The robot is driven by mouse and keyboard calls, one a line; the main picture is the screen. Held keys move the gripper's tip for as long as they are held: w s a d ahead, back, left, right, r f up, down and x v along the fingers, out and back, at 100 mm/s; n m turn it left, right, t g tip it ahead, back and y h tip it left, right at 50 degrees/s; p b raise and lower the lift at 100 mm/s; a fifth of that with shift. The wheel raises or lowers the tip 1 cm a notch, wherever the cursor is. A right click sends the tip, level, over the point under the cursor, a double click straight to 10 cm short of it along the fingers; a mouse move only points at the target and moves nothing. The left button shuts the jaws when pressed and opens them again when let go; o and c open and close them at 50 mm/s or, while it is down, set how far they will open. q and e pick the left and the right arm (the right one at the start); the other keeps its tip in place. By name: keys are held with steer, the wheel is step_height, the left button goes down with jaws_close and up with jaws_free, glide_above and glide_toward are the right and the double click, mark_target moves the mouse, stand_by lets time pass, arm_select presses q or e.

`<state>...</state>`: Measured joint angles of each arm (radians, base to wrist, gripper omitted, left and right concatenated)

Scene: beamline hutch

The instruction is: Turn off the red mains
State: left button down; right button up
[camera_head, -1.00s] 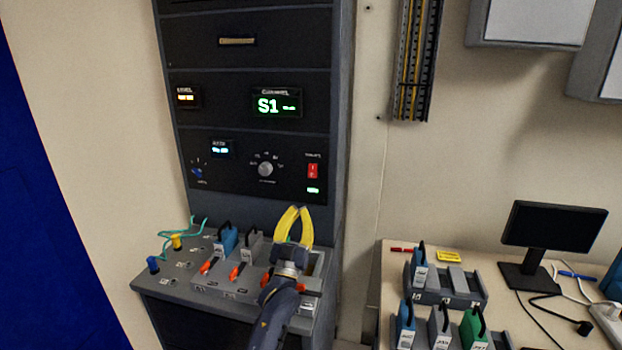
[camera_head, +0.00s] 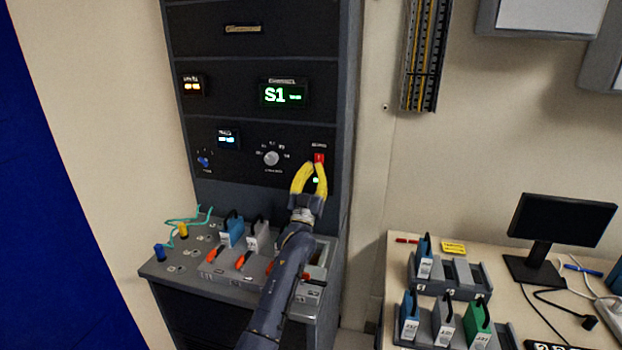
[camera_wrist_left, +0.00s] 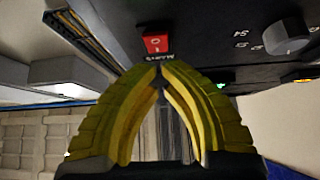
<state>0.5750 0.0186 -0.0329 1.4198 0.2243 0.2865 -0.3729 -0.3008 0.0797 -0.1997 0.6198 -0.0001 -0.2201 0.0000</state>
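The red mains switch (camera_head: 319,158) is a small rocker at the right of the dark rack panel. In the left wrist view it shows upside down as a red block (camera_wrist_left: 157,44) with white marks, just beyond the fingertips. My left gripper (camera_head: 314,166) has yellow fingers raised in front of the panel, just below the switch. In the left wrist view its tips (camera_wrist_left: 160,68) come together with nothing seen between them. I cannot tell whether they touch the switch. A green light (camera_head: 316,181) shows between the fingers. My right gripper is not in view.
A grey selector knob (camera_head: 271,158) and a blue knob (camera_head: 204,161) sit left on the panel. Below, the sloped console holds a blue plug-in block (camera_head: 232,232), a grey one (camera_head: 258,236) and orange levers. A bench with modules and a monitor (camera_head: 562,220) stands at right.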

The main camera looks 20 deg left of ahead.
mark_target(318, 160)
arm_select(q)
steer(key=shift+w+f, duration=0.15)
steer(key=shift+w, duration=0.8)
steer(key=shift+w, duration=0.1)
steer(key=shift+w, duration=0.2)
steer(key=shift+w+f, duration=0.3)
steer(key=shift+f, duration=0.1)
steer(key=shift+r, duration=5.05)
steer(key=c, duration=2.1)
jaws_free()
